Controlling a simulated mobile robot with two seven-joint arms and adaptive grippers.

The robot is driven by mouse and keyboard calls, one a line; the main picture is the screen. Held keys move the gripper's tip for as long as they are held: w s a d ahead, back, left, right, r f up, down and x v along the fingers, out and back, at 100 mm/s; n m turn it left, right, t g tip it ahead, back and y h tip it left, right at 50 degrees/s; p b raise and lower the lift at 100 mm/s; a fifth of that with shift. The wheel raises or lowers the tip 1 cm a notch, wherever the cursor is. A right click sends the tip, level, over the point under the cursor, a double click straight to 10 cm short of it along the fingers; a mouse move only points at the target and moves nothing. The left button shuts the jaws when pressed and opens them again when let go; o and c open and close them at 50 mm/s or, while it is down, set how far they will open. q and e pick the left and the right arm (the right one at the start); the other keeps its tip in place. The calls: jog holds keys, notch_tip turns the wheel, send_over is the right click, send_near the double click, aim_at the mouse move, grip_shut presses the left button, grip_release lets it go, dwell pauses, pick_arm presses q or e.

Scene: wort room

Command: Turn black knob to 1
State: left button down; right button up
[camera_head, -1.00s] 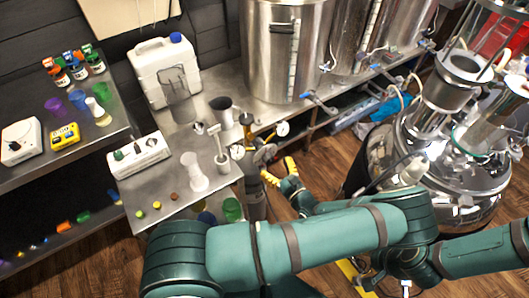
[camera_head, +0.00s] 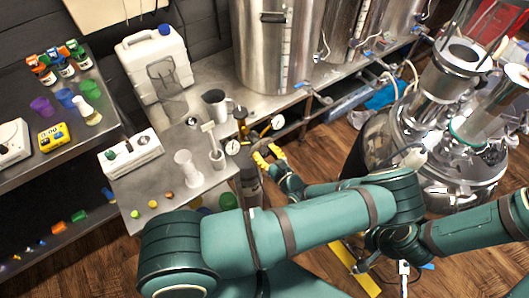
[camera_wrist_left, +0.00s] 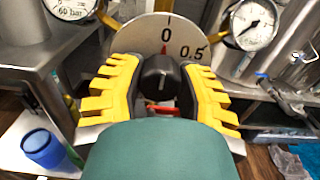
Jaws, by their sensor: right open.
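The black knob (camera_wrist_left: 160,78) sits in front of a round pale dial (camera_wrist_left: 165,35) marked 0 and 0.5 in the left wrist view. My left gripper (camera_wrist_left: 165,85) has a yellow finger on each side of the knob. I cannot tell whether both fingers touch it. In the head view my left gripper (camera_head: 268,158) is at the valve fittings by the bench corner, and the knob is hidden there. My right gripper (camera_head: 362,266) is low over the floor, apart from the fittings and hard to make out.
Two pressure gauges (camera_head: 277,122) (camera_head: 232,148) flank the fittings. A metal bench (camera_head: 205,170) holds a jug, a white flask and a white device. Steel tanks (camera_head: 275,45) stand behind, and a shiny vessel (camera_head: 455,170) stands right.

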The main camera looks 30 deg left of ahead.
pick_arm(q)
jog(key=shift+m, duration=0.4)
jog(key=m+p, duration=0.1)
jog(key=m, duration=1.3)
jog(key=shift+m, duration=2.5)
jog(key=c, duration=0.5)
grip_release()
jog(key=shift+a, duration=0.1)
